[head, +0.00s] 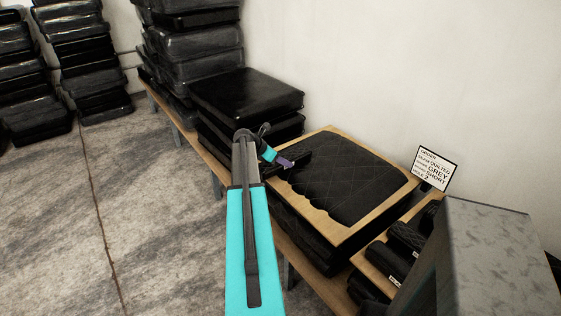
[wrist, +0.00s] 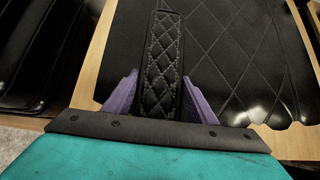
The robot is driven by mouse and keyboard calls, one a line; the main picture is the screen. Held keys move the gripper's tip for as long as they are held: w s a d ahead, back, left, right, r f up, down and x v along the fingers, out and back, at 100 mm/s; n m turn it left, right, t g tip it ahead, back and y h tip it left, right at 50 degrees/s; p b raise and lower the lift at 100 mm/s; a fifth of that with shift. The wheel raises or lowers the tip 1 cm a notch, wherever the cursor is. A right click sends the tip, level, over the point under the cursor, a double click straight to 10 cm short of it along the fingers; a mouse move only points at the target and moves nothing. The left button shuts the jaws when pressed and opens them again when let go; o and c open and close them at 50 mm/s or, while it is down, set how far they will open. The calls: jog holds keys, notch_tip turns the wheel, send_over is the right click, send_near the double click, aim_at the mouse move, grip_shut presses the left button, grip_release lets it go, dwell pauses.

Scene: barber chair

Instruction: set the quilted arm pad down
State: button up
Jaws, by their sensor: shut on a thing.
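The quilted arm pad (wrist: 161,62) is a narrow black pad with pale diamond stitching. My gripper (wrist: 150,100) is shut on it, with a purple finger on each side of its near end. In the head view my gripper (head: 286,162) is at the left edge of a wooden tray (head: 400,205), and the dark arm pad (head: 299,157) shows beside the purple fingertip. A large black quilted panel (head: 345,180) fills the tray. The pad overlaps the panel and the tray's edge in the wrist view; I cannot tell whether it touches them.
Black cushions (head: 247,95) are stacked left of the tray, with taller stacks (head: 190,45) behind. A printed sign (head: 433,168) stands at the right. Black rolled pads (head: 408,240) lie near a grey block (head: 490,255). The floor (head: 150,200) at left is clear.

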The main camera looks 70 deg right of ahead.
jog(key=shift+f, duration=0.25)
jog(key=o, duration=1.6)
jog(key=shift+f, duration=0.1)
jog(key=shift+a, duration=0.1)
jog(key=b+v, duration=0.2)
jog(key=v, duration=1.1)
jog(key=shift+w+a+r, duration=0.1)
jog(key=shift+a+r, duration=0.1)
jog(key=shift+r, duration=0.2)
